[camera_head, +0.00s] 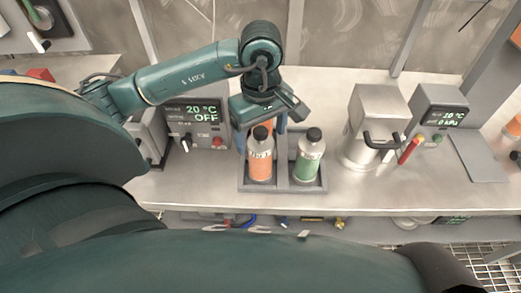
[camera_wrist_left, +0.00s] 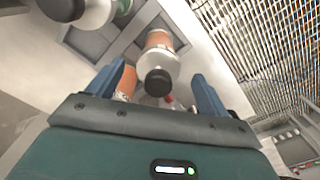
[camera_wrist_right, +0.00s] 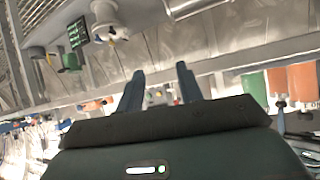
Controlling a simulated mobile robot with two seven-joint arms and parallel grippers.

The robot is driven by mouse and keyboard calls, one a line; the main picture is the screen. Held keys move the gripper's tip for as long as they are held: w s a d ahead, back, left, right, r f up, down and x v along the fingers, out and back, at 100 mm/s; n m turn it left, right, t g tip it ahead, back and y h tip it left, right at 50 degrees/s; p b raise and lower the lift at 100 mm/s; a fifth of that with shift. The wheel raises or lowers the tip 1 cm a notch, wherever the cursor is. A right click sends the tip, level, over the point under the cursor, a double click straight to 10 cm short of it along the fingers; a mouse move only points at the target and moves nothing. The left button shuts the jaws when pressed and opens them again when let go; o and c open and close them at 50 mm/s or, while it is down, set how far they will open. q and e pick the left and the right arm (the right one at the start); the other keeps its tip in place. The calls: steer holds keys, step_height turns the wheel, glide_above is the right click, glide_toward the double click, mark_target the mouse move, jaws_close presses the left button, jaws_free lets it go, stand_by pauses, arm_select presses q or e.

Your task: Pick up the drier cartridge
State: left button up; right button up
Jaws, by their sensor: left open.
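Two capped bottle-like cartridges stand in a grey tray (camera_head: 283,185) in the head view. One is an orange cartridge (camera_head: 260,168) with a pale label, the other a green cartridge (camera_head: 307,163). I cannot read which is the drier cartridge. My left gripper (camera_head: 262,128) is open just behind and above the orange cartridge. In the left wrist view the orange cartridge (camera_wrist_left: 157,42) shows between and beyond the fingers of the left gripper (camera_wrist_left: 160,85), not gripped. Another orange item (camera_wrist_left: 125,84) is partly hidden by a finger. My right gripper (camera_wrist_right: 160,85) is open and empty.
A control box (camera_head: 196,125) reading 20 °C and OFF stands left of the tray. A steel canister (camera_head: 362,125) with a black handle and another display box (camera_head: 440,118) stand to the right. The steel bench (camera_head: 225,195) is bare in front. A lower shelf holds small items.

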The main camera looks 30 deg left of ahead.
mark_target(261, 142)
arm_select(q)
step_height(261, 142, down, 5)
steer(key=shift+w+a+r+p, duration=0.1)
steer(key=shift+p, duration=0.35)
steer(key=shift+c, duration=0.5)
steer(key=c, duration=1.2)
